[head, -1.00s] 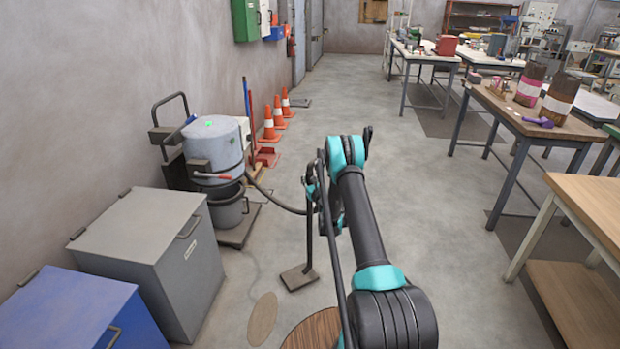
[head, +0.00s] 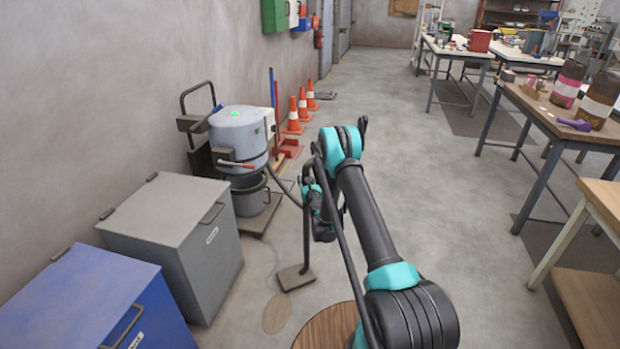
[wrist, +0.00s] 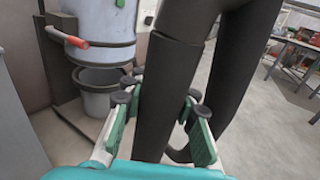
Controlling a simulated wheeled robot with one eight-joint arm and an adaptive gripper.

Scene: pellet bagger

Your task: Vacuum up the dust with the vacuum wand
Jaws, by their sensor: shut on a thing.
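The vacuum wand (head: 306,235) is a dark upright tube with a flat rectangular foot (head: 295,277) at floor level. My gripper (head: 313,198) is shut on its tube; in the wrist view the fingers (wrist: 162,105) sit on both sides of the dark wand tube (wrist: 165,95). A hose (head: 285,188) runs from the wand side to the grey drum vacuum (head: 240,138) by the left wall. A flat tan oval patch of dust (head: 276,313) lies on the floor, in front of and slightly left of the foot, apart from it.
A grey chest (head: 165,225) and a blue chest (head: 80,290) stand at the left. A round wooden top (head: 327,328) is at the near bottom. Orange cones (head: 293,116) stand along the wall. Workbenches (head: 545,125) line the right; the middle floor is clear.

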